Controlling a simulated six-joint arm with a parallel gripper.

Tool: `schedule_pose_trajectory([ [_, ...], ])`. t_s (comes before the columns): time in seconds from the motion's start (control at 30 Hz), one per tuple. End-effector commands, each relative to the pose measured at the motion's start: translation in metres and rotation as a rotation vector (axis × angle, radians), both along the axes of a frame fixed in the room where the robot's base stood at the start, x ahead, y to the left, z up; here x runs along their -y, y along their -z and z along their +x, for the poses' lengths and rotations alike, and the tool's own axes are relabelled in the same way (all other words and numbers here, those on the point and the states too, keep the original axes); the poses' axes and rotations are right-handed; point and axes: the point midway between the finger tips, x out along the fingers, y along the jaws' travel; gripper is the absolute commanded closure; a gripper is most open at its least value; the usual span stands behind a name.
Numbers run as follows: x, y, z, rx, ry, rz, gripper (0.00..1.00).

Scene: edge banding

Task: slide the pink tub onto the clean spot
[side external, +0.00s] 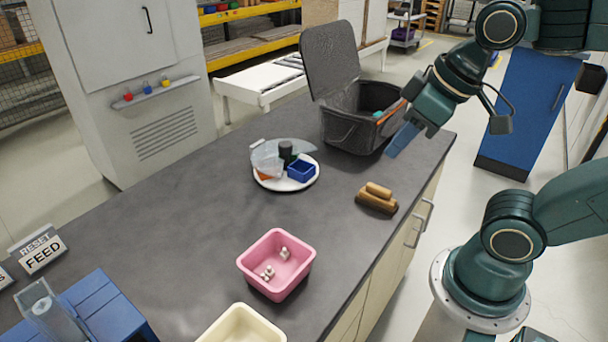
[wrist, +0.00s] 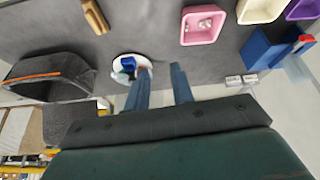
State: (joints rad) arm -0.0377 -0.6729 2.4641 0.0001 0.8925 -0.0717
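The pink tub (side external: 270,243) stands upright on the grey bench (side external: 180,245) near its front edge, with several small white pieces inside. It also shows at the top of the wrist view (wrist: 200,39). I cannot make out a distinct clean spot on the bench. My gripper (side external: 393,152) is raised over the right end of the bench, near the black bin and well away from the tub. In the wrist view its two blue fingers (wrist: 160,70) are apart with nothing between them, so it is open and empty.
A white plate (side external: 268,184) holds a blue box and other items. A black bin (side external: 350,133) with a raised lid stands behind. A wooden block with a handle (side external: 377,203) lies near the front edge. A cream tub (side external: 232,325) stands beside the pink one. The bench between plate and pink tub is clear.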

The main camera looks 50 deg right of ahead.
Motion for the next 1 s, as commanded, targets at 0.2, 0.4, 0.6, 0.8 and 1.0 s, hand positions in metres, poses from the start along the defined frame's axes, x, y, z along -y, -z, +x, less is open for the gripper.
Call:
schedule_pose_trajectory([
  [0.2, -0.018, 0.003, 0.031, -0.062, -0.198, -0.06, 1.0],
  [0.4, -0.042, 0.013, 0.062, -0.12, -0.408, -0.121, 1.0],
  [0.6, -0.07, 0.029, 0.091, -0.173, -0.62, -0.178, 1.0],
  [0.8, -0.102, 0.052, 0.115, -0.223, -0.834, -0.229, 1.0],
  [1.0, -0.137, 0.082, 0.135, -0.27, -1.051, -0.278, 1.0],
])
